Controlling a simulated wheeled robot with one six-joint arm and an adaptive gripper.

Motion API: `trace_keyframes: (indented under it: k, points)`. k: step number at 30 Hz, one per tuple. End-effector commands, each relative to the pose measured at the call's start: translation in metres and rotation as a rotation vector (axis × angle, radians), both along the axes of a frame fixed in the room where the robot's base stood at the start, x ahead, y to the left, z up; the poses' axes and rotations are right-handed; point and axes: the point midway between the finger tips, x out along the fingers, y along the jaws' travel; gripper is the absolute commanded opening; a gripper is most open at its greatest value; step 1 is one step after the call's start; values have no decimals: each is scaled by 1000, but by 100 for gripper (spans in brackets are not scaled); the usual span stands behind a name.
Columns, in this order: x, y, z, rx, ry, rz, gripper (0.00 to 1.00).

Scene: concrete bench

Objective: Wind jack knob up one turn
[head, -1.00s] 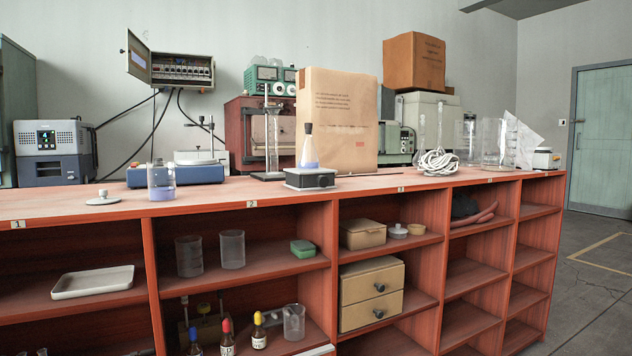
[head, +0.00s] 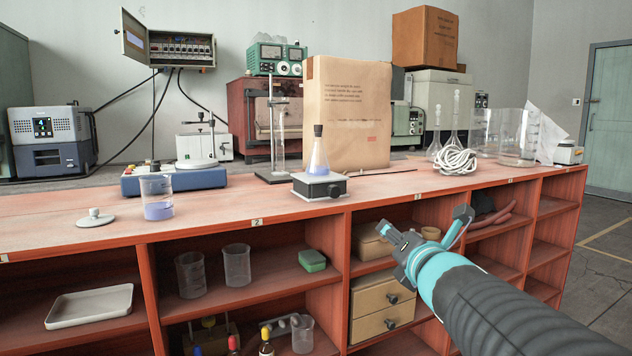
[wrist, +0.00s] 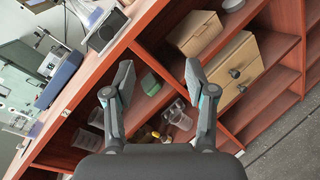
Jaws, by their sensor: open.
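The jack (head: 309,190) is a low grey-white block on the orange-red bench top, near its front edge. A dark knob (head: 334,190) shows on its front face. A stoppered conical flask (head: 318,160) with bluish liquid stands upright on the jack. In the wrist view the jack (wrist: 96,40) is at the upper left with its dark knob (wrist: 107,31). My gripper (head: 424,226) is open and empty, in front of the shelves, below and right of the jack, touching nothing visible. Its two spread fingers also show in the wrist view (wrist: 158,75).
A beaker of bluish liquid (head: 157,197) and a lid (head: 95,217) stand left on the bench. A retort stand (head: 272,140) and paper bag (head: 347,115) are behind the jack, a white rope coil (head: 455,160) to the right. The bench's front edge and drawer box (head: 380,305) are near my gripper.

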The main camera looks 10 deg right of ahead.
Motion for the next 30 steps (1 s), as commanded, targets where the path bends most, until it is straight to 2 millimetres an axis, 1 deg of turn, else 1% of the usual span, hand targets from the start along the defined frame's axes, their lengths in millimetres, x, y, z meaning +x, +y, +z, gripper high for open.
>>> trace_keyframes:
  k: [1,3,6,10,14,17,19,23,30]
  points:
    - [9,2,17,-143,-22,56,56]
    - [17,9,29,-340,-59,139,56]
    - [23,19,39,-566,-108,237,56]
    - [26,28,44,-753,-158,323,56]
    - [28,33,46,-835,-183,361,56]
    - [35,36,45,-847,-188,369,56]
    - [43,39,45,-845,-187,369,56]
    - [64,46,45,-843,-187,370,56]
    - [107,60,45,-842,-186,368,56]
